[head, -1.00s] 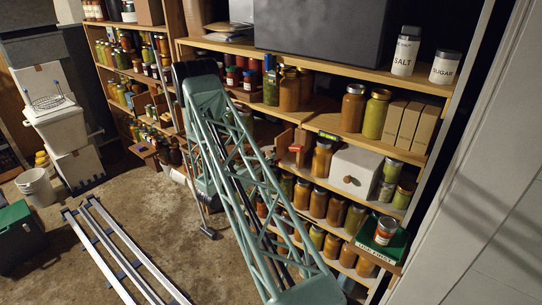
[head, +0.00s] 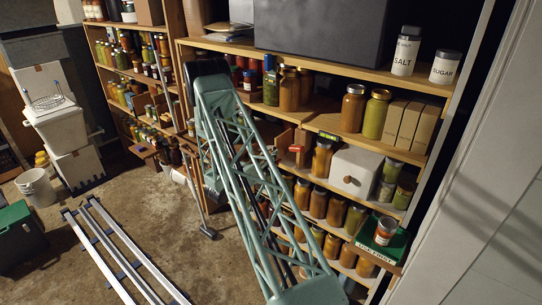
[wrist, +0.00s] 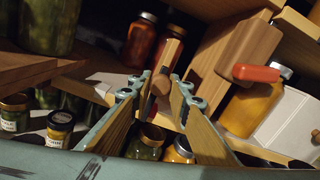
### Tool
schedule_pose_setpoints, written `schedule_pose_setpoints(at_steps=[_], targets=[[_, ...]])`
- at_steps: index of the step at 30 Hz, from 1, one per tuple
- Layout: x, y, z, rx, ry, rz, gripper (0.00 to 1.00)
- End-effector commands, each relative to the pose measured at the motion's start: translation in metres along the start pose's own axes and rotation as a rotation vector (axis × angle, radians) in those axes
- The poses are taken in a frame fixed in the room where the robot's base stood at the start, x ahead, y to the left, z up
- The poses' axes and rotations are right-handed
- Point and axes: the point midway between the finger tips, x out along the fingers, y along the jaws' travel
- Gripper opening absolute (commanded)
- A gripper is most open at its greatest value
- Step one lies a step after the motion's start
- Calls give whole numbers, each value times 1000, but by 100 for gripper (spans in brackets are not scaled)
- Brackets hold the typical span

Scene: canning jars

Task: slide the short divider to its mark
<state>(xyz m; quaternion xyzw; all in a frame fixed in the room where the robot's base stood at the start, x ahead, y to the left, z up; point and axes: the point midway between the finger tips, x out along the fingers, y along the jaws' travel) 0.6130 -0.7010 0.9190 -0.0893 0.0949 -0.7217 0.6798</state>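A taller wooden panel (wrist: 232,55) with a red handle (wrist: 255,73) stands just to the right. In the head view, wooden dividers (head: 303,147) show on the middle shelf, and my gripper is hidden behind my arm. I cannot make out the mark.
Orange jars (head: 322,158) and a white box with a brown knob (head: 354,170) stand right of the dividers. Small dark-lidded jars (wrist: 60,127) are at left in the wrist view.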

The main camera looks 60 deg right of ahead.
Motion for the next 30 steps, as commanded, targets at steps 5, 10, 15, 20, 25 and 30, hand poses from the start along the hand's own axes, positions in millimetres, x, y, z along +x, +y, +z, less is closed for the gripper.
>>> schedule_pose_setpoints(at_steps=[5, 10, 15, 20, 25, 30], targets=[[0, 0, 0, 0, 0, 0, 0], [0, 4, 1, 1, -1, 0, 0], [0, 24, 6, 3, -3, 1, 0], [0, 52, 12, 3, -3, 0, 0], [0, 76, 19, 2, -1, 0, 0], [0, 86, 23, 0, 0, 0, 0]])
